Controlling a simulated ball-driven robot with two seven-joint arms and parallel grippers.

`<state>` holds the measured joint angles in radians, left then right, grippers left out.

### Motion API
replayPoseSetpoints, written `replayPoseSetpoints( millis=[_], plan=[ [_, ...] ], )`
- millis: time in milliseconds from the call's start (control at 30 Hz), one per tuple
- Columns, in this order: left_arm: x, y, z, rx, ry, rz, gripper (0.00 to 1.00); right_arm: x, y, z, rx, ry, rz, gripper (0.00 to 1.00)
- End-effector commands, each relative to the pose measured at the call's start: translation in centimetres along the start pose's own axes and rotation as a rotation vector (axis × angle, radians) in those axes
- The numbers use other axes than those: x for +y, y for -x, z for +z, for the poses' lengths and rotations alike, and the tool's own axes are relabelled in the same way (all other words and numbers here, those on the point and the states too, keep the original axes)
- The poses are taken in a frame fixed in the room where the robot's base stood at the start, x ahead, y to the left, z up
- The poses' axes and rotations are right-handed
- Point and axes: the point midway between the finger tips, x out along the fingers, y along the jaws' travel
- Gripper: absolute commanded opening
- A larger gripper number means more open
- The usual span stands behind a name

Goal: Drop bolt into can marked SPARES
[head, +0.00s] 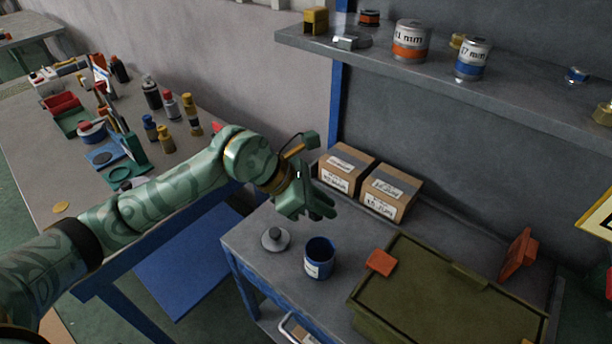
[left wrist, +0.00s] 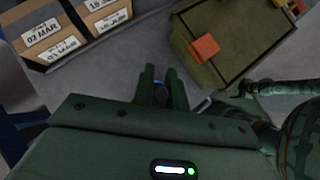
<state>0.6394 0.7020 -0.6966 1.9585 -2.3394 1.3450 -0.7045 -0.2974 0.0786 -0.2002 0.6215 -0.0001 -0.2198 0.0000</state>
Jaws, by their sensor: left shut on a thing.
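A blue open can (head: 319,262) with a white label stands on the grey bench; I cannot read its lettering. My left gripper (head: 318,212) is above the bench, higher than the can and near its far side in the head view. It is shut on a small dark thing (left wrist: 160,95), probably the bolt, mostly hidden between the fingers in the left wrist view and not made out in the head view. A bit of blue shows just beyond the fingertips. Part of what looks like my right arm shows at the right of the left wrist view; its jaws are unclear.
A grey round lid with a knob (head: 275,240) lies left of the can. Two cardboard boxes (head: 346,170) stand behind, and an olive crate (head: 450,300) with orange latches is to the right. A shelf (head: 480,90) with cans and hardware overhangs the back.

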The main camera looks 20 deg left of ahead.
Motion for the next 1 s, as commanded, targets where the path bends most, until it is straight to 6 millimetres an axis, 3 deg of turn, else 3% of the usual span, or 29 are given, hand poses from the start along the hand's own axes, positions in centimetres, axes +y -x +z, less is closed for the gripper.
replayPoseSetpoints(
  millis=[400, 767, 800, 867, 1000],
  plan=[
    [0.0, -3.7, -3.7, 0.001, 0.003, -0.002, 0.00, -0.5, -3.9, 1.6, -0.027, 0.000, -0.008, 0.85],
    [0.0, -3.9, -4.0, 0.000, 0.001, 0.001, 0.00, -0.4, -4.2, 1.7, -0.029, 0.000, -0.008, 0.85],
    [0.0, -3.9, -4.0, 0.000, 0.001, 0.001, 0.22, -0.4, -4.2, 1.7, -0.029, 0.001, -0.008, 0.85],
    [0.0, -3.9, -4.0, 0.000, 0.001, 0.001, 0.39, -0.4, -4.2, 1.7, -0.029, 0.001, -0.007, 0.85],
    [0.0, -3.9, -4.0, 0.001, 0.002, 0.001, 0.39, -0.3, -4.2, 1.7, -0.029, 0.001, -0.007, 0.85]
  ],
)
